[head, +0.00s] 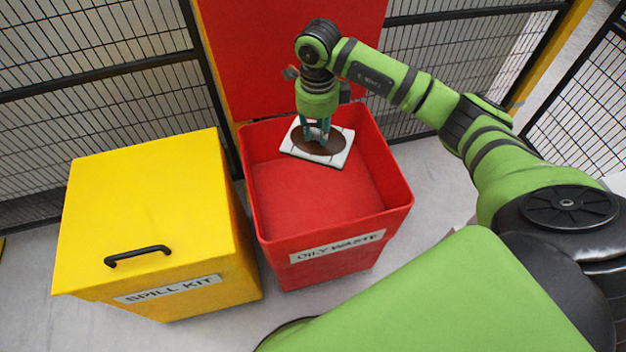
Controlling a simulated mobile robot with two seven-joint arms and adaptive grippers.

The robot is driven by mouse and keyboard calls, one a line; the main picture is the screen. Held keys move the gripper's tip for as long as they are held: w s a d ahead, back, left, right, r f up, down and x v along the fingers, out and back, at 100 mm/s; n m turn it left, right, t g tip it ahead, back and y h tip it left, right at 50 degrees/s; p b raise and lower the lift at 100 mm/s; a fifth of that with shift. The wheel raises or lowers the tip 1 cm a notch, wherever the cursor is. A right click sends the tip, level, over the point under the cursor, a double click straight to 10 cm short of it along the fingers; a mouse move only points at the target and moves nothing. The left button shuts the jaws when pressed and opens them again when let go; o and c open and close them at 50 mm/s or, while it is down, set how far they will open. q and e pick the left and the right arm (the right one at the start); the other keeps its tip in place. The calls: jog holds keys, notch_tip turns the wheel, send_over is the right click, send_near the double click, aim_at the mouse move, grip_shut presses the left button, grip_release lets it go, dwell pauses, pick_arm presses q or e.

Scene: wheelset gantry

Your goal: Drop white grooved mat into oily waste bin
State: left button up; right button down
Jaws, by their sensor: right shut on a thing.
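The white grooved mat (334,159) shows in the head view with a large dark brown stain on its top. My right gripper (317,140) points down and is shut on the mat. The mat is held roughly flat over the back part of the red oily waste bin (402,190). The bin's lid (270,60) stands open at the back, and its inside looks empty where I can see it. How far the mat is above the bin floor is hard to tell. My left gripper is not in view.
A yellow spill kit box (150,205) with a shut lid and black handle stands left of the bin, close beside it. Black mesh fencing (100,75) with yellow posts runs behind both. Grey floor shows right of the bin.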

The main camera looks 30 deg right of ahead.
aim_at(330, 134)
jog(key=d+f+m, duration=0.1)
jog(key=f+m, duration=0.1)
jog(key=d+f+m+b, duration=0.1)
jog(key=f+m, duration=0.1)
jog(key=d+f+m, duration=0.1)
jog(key=m, duration=0.1)
jog(key=shift+w+d+f+m, duration=0.1)
jog(key=shift+d+f+m, duration=0.2)
jog(key=shift+f+m, duration=0.1)
jog(key=shift+d+f+m+b, duration=0.3)
jog(key=shift+f+m+b, duration=0.15)
jog(key=shift+m, duration=0.25)
notch_tip(330, 134, down, 6)
jog(key=b, duration=0.4)
jog(key=shift+r, duration=0.1)
jog(key=c, duration=0.9)
grip_release()
jog(key=shift+c, duration=0.2)
